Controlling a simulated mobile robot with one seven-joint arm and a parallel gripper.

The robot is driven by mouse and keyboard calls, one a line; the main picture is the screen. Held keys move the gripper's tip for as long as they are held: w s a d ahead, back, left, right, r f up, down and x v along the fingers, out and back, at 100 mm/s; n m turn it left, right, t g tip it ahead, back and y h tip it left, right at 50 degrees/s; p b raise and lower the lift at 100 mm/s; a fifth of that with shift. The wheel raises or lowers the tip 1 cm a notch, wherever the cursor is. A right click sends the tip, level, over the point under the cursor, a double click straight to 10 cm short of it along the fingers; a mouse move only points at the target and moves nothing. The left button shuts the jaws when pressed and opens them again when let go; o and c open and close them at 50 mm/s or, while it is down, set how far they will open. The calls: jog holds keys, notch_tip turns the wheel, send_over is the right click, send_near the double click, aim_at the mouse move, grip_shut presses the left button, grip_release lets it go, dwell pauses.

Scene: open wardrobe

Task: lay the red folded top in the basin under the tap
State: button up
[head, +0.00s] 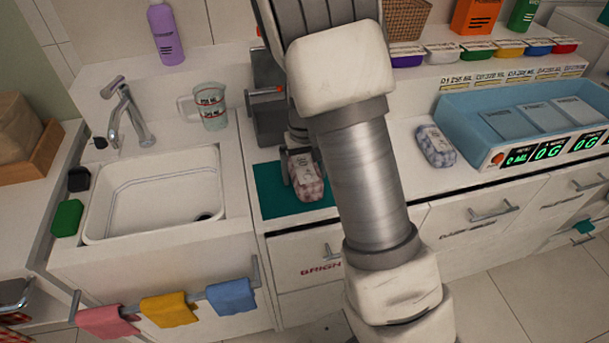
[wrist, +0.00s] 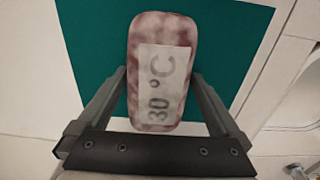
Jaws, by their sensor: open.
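The red folded top (head: 307,178) is a mottled red-and-white bundle with a pale label. It lies on a teal mat (head: 268,203) on the counter, right of the basin. In the wrist view the top (wrist: 162,30) shows a label reading "30 °C". My gripper (wrist: 160,82) is open, with one finger on each side of the top's near half. In the head view my gripper (head: 296,165) is at the top and partly hidden by my arm. The white basin (head: 112,222) is empty, with a dark drain at its right. The metal tap (head: 127,112) stands behind it.
A measuring cup (head: 209,106) stands behind the basin's right corner. A grey folded bundle (head: 435,146) lies right of my arm, beside a blue tray (head: 461,112). A green block (head: 67,218) sits at the basin's left edge. Coloured cloths hang on the front rail (head: 196,295).

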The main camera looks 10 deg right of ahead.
aim_at(304, 168)
jog(key=c, duration=1.4)
notch_tip(304, 168, up, 4)
jog(key=shift+r+p, duration=0.2)
jog(key=shift+p, duration=0.2)
jog(key=s+d+r, duration=0.1)
jog(key=s+r, duration=0.1)
jog(key=s, duration=0.1)
jog(key=s+d+r, duration=0.2)
jog(key=s, duration=0.2)
jog(key=s+d+r, duration=0.2)
jog(key=s, duration=0.1)
jog(key=shift+s+r+p, duration=0.3)
jog(key=shift+r+p, duration=0.05)
jog(key=shift+p, duration=0.05)
